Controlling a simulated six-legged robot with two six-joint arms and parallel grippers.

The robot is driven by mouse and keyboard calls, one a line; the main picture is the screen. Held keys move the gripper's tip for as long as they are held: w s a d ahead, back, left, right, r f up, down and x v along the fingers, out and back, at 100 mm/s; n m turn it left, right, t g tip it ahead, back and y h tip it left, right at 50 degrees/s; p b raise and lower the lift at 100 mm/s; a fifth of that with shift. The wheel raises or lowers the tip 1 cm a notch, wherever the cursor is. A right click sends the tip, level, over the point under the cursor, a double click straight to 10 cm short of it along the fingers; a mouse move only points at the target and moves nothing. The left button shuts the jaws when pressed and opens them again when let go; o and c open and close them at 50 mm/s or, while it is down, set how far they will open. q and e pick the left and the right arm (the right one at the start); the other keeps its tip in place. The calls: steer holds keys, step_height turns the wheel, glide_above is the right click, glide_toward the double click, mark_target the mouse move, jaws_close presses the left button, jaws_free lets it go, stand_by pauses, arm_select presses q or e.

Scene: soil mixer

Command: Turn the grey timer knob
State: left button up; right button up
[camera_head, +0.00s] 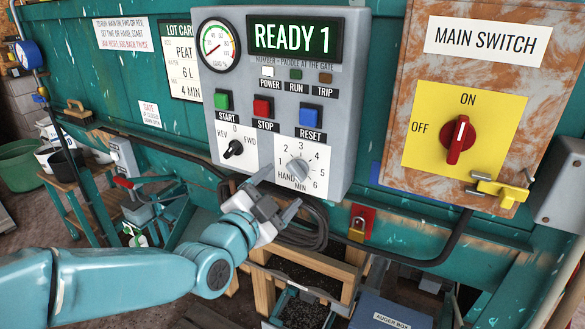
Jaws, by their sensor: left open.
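The grey timer knob (298,169) sits on a white dial plate at the lower right of the grey control panel (354,100). The knob is not between the fingers. My right gripper is not in view.
Left of the timer is a black REV/FWD knob (233,148). Above are a green START button (222,101), a red STOP button (262,107) and a blue RESET button (310,118). The display (294,37) reads READY 1. The red main switch (460,140) is at right. A cable coil (305,226) hangs below.

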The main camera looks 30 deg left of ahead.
mark_target(294, 174)
arm_select(q)
steer(key=w+p, duration=0.1)
steer(key=w, duration=0.5)
steer(key=shift+w+p, duration=0.15)
steer(key=shift+p, duration=0.25)
steer(key=c, duration=1.1)
steer(key=shift+o, duration=0.3)
